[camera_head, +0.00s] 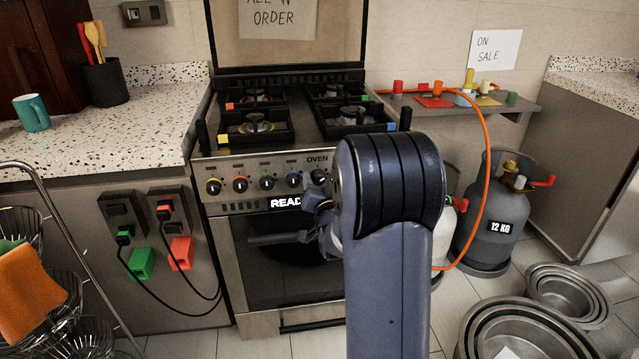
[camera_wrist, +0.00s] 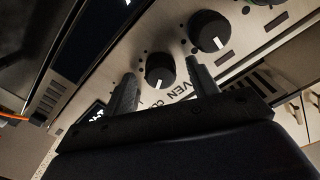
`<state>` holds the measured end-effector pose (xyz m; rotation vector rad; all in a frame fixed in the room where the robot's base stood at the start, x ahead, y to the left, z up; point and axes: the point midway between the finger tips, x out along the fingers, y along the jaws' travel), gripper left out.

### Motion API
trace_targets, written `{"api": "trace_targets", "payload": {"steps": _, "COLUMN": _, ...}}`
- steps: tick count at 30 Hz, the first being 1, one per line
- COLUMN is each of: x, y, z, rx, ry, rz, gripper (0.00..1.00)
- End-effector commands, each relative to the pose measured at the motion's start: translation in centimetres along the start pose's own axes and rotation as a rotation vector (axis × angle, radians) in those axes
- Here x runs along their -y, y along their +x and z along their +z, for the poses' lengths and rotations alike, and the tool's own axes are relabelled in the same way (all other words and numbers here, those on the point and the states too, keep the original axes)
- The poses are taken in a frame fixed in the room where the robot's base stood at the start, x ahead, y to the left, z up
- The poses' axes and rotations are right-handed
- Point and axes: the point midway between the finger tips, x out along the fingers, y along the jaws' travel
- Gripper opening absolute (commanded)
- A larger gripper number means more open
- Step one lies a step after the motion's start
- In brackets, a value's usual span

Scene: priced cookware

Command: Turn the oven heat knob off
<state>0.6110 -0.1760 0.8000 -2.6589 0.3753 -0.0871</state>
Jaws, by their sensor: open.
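The oven heat knob (camera_head: 318,177) is a black knob under the word OVEN on the stove's front panel. In the wrist view this knob (camera_wrist: 161,70) shows a short white mark at its lower edge. My gripper (camera_wrist: 160,67) is open, with one finger on each side of the knob in that view. No contact is visible, and I cannot tell how far the fingertips are from the panel. In the head view my arm hides most of the gripper, which is just below the knob.
A neighbouring knob (camera_wrist: 209,31) is close beyond the right finger in the wrist view. More coloured-ring knobs (camera_head: 240,183) line the panel to the left. The oven door handle (camera_head: 278,238) sticks out below. An orange hose (camera_head: 484,140) and gas cylinder (camera_head: 489,218) stand to the right.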

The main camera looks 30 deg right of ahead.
Motion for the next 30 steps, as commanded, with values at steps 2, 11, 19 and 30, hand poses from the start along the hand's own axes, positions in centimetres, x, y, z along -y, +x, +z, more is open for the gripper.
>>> {"api": "trace_targets", "payload": {"steps": 2, "x": 0.01, "y": 0.53, "z": 0.01, "rx": -0.001, "ry": 0.000, "rz": -0.001, "gripper": 0.56}}
{"api": "trace_targets", "payload": {"steps": 11, "x": 0.03, "y": 0.83, "z": -0.01, "rx": 0.000, "ry": 0.000, "rz": 0.000, "gripper": 0.56}}
{"api": "trace_targets", "payload": {"steps": 19, "x": 0.03, "y": 0.81, "z": -0.01, "rx": 0.000, "ry": 0.000, "rz": 0.000, "gripper": 0.37}}
{"api": "trace_targets", "payload": {"steps": 30, "x": 0.02, "y": 0.80, "z": 0.00, "rx": 0.000, "ry": 0.000, "rz": 0.000, "gripper": 0.11}}
